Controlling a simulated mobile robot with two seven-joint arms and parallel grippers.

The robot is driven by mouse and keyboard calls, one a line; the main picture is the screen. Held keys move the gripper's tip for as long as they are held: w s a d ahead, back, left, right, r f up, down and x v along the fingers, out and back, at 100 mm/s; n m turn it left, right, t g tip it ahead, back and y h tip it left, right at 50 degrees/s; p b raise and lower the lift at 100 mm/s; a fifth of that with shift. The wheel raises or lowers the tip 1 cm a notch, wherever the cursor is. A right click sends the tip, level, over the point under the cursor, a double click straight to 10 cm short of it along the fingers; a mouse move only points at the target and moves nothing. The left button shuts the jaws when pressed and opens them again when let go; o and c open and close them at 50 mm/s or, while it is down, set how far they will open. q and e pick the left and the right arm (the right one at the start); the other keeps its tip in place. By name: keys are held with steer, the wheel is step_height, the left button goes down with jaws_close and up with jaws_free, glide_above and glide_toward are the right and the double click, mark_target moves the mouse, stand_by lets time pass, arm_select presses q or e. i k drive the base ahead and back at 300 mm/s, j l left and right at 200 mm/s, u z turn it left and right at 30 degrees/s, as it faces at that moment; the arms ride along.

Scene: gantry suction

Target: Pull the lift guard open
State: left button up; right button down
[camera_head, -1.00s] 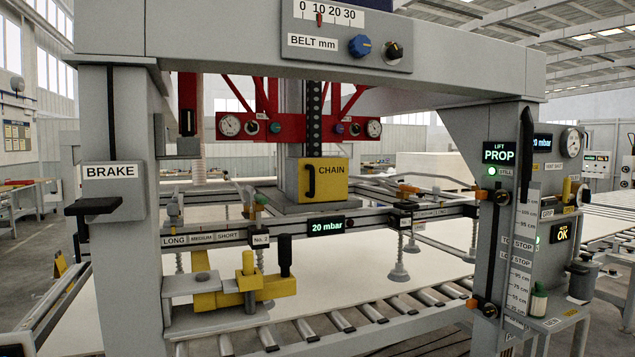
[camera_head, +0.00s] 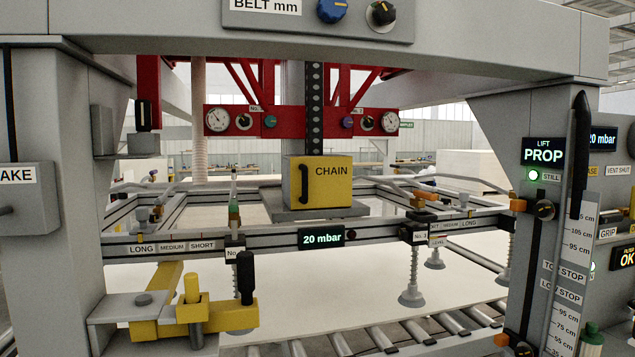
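The lift guard appears to be the yellow box labelled CHAIN (camera_head: 334,186), with a black vertical handle (camera_head: 304,183) on the left of its front face. It sits at the foot of the dark vertical chain (camera_head: 315,108), in the middle of the gantry, and looks shut. Neither of my grippers shows in the head view, so nothing of mine is seen touching the handle.
A grey crossbeam (camera_head: 440,35) spans the top. A rail with a 20 mbar display (camera_head: 321,238) runs in front of and below the box. A yellow clamp (camera_head: 190,312) with a black knob stands at lower left. Rollers (camera_head: 380,338) lie below.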

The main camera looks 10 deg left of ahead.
mark_target(316, 181)
steer(key=i+l, duration=0.25)
steer(key=i+l+u, duration=0.1)
steer(key=l, duration=0.3)
steer(key=i+l, duration=0.35)
steer(key=u, duration=0.05)
